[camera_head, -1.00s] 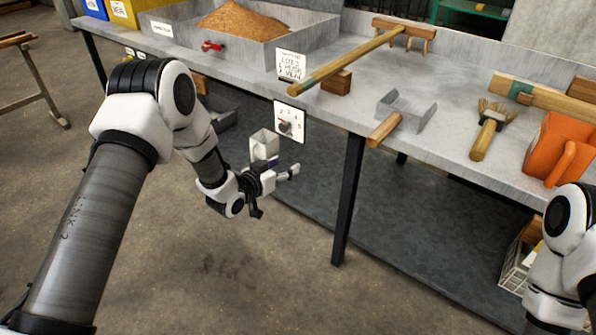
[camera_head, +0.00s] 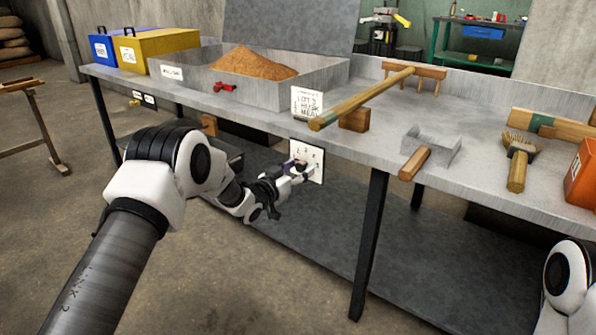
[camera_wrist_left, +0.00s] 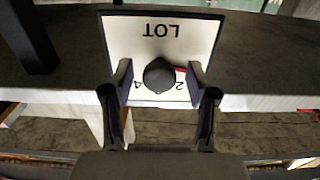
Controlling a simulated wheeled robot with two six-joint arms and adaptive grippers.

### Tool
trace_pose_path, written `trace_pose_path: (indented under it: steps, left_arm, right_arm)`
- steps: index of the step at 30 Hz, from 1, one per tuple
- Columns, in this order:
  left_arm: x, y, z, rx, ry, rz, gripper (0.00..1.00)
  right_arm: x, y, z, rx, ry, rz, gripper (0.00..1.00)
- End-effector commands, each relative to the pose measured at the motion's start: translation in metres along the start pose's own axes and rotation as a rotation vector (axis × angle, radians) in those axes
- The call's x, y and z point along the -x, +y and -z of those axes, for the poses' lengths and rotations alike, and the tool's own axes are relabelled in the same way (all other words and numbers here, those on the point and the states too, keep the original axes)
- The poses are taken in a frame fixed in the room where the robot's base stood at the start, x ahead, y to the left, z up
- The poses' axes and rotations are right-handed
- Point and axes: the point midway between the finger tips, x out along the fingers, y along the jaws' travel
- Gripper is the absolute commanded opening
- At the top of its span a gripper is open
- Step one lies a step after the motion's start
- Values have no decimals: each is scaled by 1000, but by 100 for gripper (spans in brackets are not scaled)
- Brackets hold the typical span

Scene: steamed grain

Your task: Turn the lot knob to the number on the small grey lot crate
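The lot knob (camera_wrist_left: 160,76) is dark and round on a white plate (camera_wrist_left: 188,35) marked LOT, upside down in the left wrist view. A 4 and a 2 show beside it; its pointer direction is unclear. In the head view the plate (camera_head: 317,158) hangs at the bench's front edge, and my left gripper (camera_head: 301,171) reaches it. In the wrist view the fingers of my left gripper (camera_wrist_left: 159,82) are open on either side of the knob, with gaps. I cannot surely identify the small grey lot crate. My right gripper is out of view.
A card (camera_head: 307,103) with LOT writing stands above the plate; its number is hard to read. A long wooden-handled rake (camera_head: 360,97) lies nearby. A grain tray (camera_head: 320,82), a grey scoop (camera_head: 437,147) and a brush (camera_head: 518,165) are on the bench. A black leg (camera_head: 369,245) stands right of the gripper.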

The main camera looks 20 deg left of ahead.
Motion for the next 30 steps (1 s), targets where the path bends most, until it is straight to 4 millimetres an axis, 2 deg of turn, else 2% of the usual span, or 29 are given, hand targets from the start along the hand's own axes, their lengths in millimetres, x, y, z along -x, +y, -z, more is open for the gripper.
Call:
trace_pose_path:
  steps: [1, 4, 5, 19, 30]
  left_arm:
    - [0, 0, 0, 0, 0, 0, 38]
    - [0, 0, 0, 0, 0, 0, 2]
    - [0, 0, 0, 0, 0, 0, 0]
    - [0, 0, 0, -60, -1, 1, 0]
    - [0, -1, 0, -318, -2, 0, 0]
  right_arm:
    - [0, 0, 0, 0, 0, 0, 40]
    - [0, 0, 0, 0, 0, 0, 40]
    - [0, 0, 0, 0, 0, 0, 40]
    - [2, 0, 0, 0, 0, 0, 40]
    - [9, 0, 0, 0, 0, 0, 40]
